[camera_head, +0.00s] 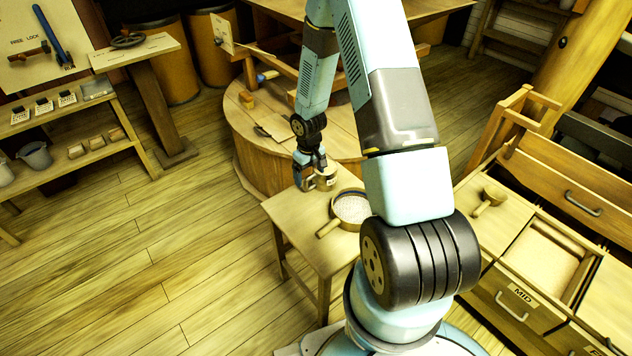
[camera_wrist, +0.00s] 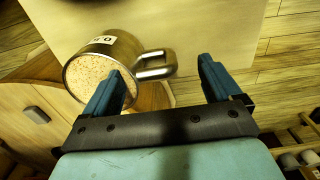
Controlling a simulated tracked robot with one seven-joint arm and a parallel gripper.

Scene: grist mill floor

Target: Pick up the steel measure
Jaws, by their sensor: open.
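The steel measure (camera_wrist: 95,62) is a metal cup with a loop handle and a pale label, filled to near its rim with a speckled, grainy stuff. In the wrist view its handle points right, into the space just beyond and between my two blue fingers. My gripper (camera_wrist: 158,80) is open, with one finger overlapping the cup's lower right side in the picture and the other clear of it. I cannot tell whether a finger touches it. In the head view the measure (camera_head: 327,179) stands at the far end of a small wooden table (camera_head: 296,232), beside my gripper (camera_head: 311,182).
A round sieve (camera_head: 351,207) with a wooden handle lies close by on the same table. A round wooden casing (camera_head: 252,150) stands behind. A drawer bench with a wooden scoop (camera_head: 489,198) is at right. Shelves (camera_head: 75,163) are at left; the floor between is clear.

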